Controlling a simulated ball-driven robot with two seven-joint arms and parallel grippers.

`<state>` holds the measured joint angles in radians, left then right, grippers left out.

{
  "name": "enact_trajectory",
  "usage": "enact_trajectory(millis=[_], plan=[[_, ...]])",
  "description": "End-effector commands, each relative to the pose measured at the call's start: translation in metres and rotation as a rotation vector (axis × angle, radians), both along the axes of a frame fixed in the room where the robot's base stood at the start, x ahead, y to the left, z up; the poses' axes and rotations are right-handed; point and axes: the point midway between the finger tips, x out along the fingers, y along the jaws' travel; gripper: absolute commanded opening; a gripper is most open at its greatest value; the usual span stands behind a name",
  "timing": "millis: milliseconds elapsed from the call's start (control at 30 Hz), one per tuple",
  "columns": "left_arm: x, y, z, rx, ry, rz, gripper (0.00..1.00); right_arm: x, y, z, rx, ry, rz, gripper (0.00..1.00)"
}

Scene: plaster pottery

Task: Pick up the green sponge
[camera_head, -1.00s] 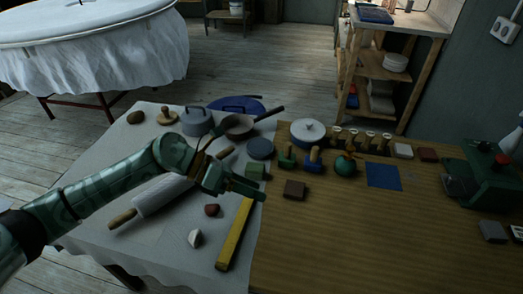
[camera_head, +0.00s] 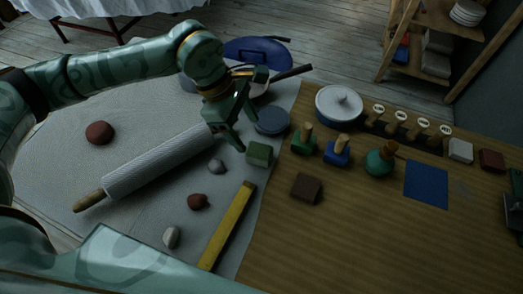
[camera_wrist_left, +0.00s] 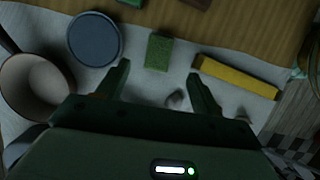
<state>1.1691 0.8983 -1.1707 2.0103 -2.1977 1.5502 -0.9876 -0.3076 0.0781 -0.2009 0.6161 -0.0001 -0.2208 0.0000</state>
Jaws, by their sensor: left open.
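The green sponge (camera_head: 259,154) is a small block lying on the pale cloth, close to where it meets the wooden tabletop. My left gripper (camera_head: 247,133) is open and empty, pointing down just beyond and left of the sponge in the head view. In the left wrist view the sponge (camera_wrist_left: 158,52) lies ahead of the gap between the two open fingers (camera_wrist_left: 159,73), with nothing covering it. The fingers appear apart from it. My right gripper is not in view.
A blue-grey disc (camera_head: 272,121) lies behind the sponge, and a yellow bar (camera_head: 228,226) in front. A rolling pin (camera_head: 160,165) and several stones lie left. Wooden-handled green (camera_head: 304,143) and blue (camera_head: 337,153) tools stand right, with a brown block (camera_head: 306,187) nearer.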

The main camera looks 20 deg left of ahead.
Motion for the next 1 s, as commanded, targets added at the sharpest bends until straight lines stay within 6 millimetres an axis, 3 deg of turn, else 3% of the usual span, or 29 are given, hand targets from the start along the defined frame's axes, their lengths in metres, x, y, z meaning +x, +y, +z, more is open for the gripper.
enact_trajectory(millis=[33,100,367,600,867,1000], plan=[[0.0,-0.005,-0.015,-0.002,0.005,-0.002,0.66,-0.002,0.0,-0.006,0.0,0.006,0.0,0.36],[0.0,-0.009,-0.025,-0.001,0.004,-0.001,0.66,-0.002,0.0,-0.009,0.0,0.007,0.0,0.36],[0.001,-0.016,-0.041,-0.001,0.002,0.0,0.66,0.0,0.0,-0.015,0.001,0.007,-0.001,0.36],[0.003,-0.03,-0.079,-0.003,0.006,0.001,0.66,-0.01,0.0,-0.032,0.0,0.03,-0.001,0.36],[0.003,-0.033,-0.081,-0.002,-0.001,0.001,0.66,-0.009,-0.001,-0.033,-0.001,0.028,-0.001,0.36],[0.003,-0.033,-0.081,-0.002,-0.001,0.001,0.33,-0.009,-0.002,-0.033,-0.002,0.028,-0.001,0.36]])
